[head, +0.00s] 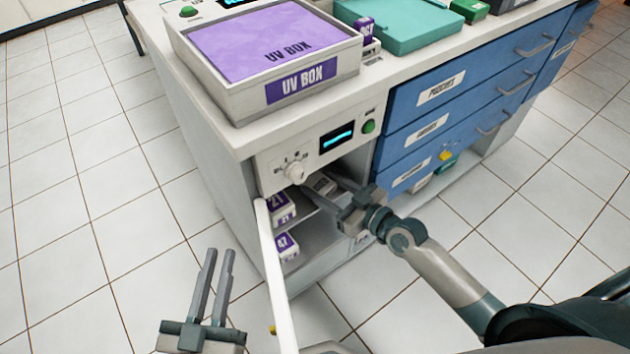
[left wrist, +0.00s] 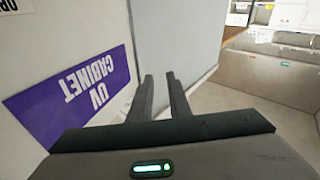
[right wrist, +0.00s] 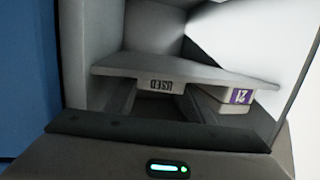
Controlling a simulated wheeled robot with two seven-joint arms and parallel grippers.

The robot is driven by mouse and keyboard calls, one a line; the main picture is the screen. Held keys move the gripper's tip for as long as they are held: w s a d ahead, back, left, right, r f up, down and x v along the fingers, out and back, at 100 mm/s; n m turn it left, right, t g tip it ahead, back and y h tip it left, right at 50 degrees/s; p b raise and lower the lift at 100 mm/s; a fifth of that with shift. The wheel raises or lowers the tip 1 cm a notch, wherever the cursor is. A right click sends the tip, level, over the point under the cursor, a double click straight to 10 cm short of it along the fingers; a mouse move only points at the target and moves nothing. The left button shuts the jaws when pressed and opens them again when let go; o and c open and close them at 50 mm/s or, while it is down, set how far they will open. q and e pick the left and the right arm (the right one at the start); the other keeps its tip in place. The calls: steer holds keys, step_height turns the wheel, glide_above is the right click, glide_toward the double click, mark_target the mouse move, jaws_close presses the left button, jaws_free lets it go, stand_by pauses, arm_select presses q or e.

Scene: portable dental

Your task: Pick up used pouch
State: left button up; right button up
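The used pouch (right wrist: 155,86), a small pale block with a dark USED label, sits on the cabinet shelf (right wrist: 175,64); the right wrist view shows it upside down. In the head view, a pale block that looks like it (head: 321,184) shows inside the cabinet opening. My right gripper (right wrist: 157,92) is open inside the cabinet, with one finger on each side of the pouch. I cannot tell whether the fingers touch it. My left gripper (head: 219,254) is open and empty, outside the cabinet, left of the open door (head: 278,280).
A purple-labelled pouch 21 (right wrist: 240,96) sits beside the used pouch on the shelf. A pouch marked 47 (head: 287,246) lies lower down. The UV box (head: 222,95) stands on the counter above. Blue drawers (head: 455,90) lie to the right. Floor at left is clear.

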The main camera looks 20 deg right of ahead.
mark_target(324, 186)
steer(key=shift+c, duration=0.9)
arm_select(q)
steer(key=shift+f, duration=0.1)
arm_select(e)
steer(key=shift+r, duration=0.15)
